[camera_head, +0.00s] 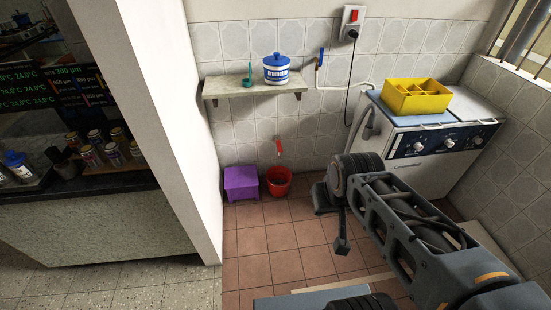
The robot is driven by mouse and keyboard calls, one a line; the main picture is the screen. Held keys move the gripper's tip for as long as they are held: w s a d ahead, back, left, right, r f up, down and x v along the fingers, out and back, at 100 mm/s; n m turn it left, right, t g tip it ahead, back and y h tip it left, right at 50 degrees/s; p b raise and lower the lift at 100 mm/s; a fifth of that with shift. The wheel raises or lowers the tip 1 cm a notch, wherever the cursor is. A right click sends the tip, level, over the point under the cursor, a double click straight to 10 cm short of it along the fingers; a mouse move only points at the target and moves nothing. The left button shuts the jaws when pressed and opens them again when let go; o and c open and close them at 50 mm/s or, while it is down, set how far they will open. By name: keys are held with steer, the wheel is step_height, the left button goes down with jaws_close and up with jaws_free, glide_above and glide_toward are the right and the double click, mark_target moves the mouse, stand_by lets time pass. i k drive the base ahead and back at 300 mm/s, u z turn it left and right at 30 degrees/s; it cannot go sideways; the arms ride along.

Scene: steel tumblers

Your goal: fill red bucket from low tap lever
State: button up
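The red bucket (278,183) stands upright on the tiled floor against the back wall. The low tap with its red lever (279,147) is on the wall just above the bucket. The bucket's inside is too small to read. My arm reaches in from the lower right, and my gripper (342,244) hangs dark at its end, to the right of the bucket and nearer to me, apart from bucket and tap. Its fingers are too small to tell open from shut, and I see nothing held.
A purple stool (241,183) stands left of the bucket. A shelf (254,86) above holds a blue-and-white pot (276,68). A higher tap with a blue lever (320,58) is on the wall. A washing machine (430,150) bearing a yellow crate (415,99) stands right. Floor before the bucket is clear.

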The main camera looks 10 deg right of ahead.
mark_target(280, 147)
steer(key=u, duration=0.55)
steer(key=k, duration=0.6)
steer(key=z, duration=0.2)
steer(key=i, duration=0.55)
steer(key=z, duration=0.95)
steer(key=i, duration=0.8)
steer(key=u, duration=0.5)
steer(key=i, duration=0.75)
steer(key=u, duration=1.1)
steer(key=i, duration=0.35)
steer(key=z, duration=0.05)
